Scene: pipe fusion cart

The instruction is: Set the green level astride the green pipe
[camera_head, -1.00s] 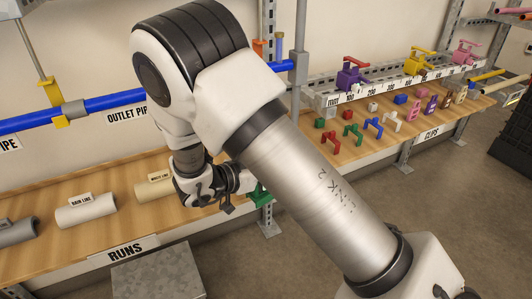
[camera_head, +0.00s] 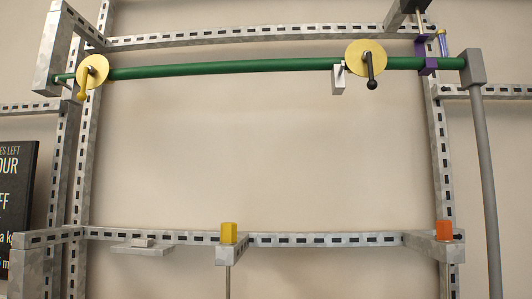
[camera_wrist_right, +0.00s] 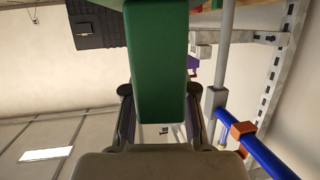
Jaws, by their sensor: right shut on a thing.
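The green pipe (camera_head: 215,69) runs nearly level across the upper part of the head view, mounted on a slotted metal frame. No level shows on it there. The green level (camera_wrist_right: 160,65) is a green block in the right wrist view. My right gripper (camera_wrist_right: 161,118) is shut on it, with a dark finger on each side. The level's underside and far end are not clear. My left gripper is in neither current view, and the head view shows neither arm.
Two yellow discs with handles (camera_head: 92,70) (camera_head: 366,57), a small white block (camera_head: 338,78) and a purple clip (camera_head: 428,66) sit along the pipe. A grey upright pipe (camera_head: 487,180) stands right. In the wrist view, a blue pipe (camera_wrist_right: 265,148) with an orange clip (camera_wrist_right: 243,132) is close by.

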